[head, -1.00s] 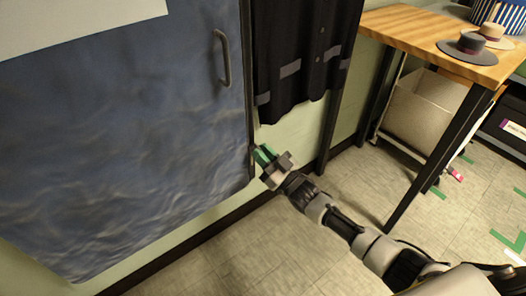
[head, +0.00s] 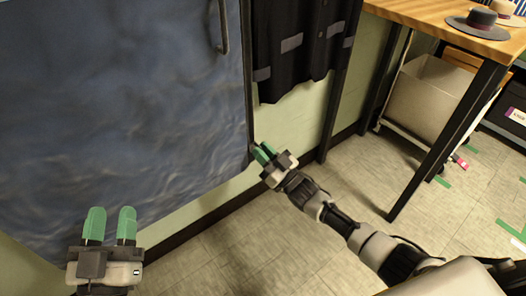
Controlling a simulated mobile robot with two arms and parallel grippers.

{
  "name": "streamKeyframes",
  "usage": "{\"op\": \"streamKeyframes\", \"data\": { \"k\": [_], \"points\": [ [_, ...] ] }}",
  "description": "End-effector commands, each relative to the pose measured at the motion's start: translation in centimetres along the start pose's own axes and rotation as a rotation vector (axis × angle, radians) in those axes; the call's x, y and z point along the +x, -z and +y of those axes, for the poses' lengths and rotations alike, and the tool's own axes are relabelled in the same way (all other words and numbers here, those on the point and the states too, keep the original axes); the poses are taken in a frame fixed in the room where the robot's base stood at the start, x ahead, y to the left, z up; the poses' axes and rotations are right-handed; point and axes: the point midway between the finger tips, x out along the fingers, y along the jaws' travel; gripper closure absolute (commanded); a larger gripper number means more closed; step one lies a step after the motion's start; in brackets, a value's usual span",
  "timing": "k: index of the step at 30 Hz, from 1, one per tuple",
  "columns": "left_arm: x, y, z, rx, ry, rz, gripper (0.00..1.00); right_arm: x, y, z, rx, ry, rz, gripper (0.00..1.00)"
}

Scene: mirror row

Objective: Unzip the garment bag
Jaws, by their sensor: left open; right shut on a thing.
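The garment bag (head: 120,100) is a large blue, wrinkled panel that fills the left of the view and hangs above the floor. A dark strip runs down its right edge. A dark curved handle (head: 224,26) shows near its upper right. No zip pull can be made out. My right gripper (head: 264,152) has its green fingertips shut at the lower right edge of the bag; the gripped part is mostly hidden. My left gripper (head: 111,212) is open and empty, fingers pointing up, in front of the bag's lower left part.
A dark garment (head: 300,50) hangs just right of the bag. A wooden table (head: 430,14) with hats (head: 477,24) stands at the right, with a beige bin (head: 430,98) under it. The floor (head: 250,250) below the bag is clear.

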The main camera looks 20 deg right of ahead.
Motion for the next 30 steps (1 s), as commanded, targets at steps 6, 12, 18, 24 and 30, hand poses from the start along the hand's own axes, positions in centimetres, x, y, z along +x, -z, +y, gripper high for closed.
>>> {"op": "streamKeyframes", "data": {
  "k": [6, 12, 18, 24, 30],
  "points": [
    [0.01, 0.34, 0.07, -0.001, -0.001, 0.03, 0.57, -0.21, -0.6, -0.87, 0.01, 0.012, -0.005, 1.0],
    [0.01, 0.32, 0.07, -0.001, -0.001, 0.029, 0.57, -0.29, -0.71, -0.86, 0.01, 0.011, -0.008, 1.0],
    [0.01, 0.3, 0.07, -0.001, -0.001, 0.028, 0.57, -0.3, -0.71, -0.75, 0.009, 0.009, -0.01, 0.65],
    [0.02, 0.3, 0.07, -0.001, -0.001, 0.028, 0.57, -0.21, -0.54, -0.53, 0.006, 0.007, -0.007, 0.65],
    [0.03, 0.31, 0.07, -0.001, -0.001, 0.027, 0.57, -0.21, -0.44, -0.37, 0.003, 0.005, -0.006, 0.65]
  ]
}}
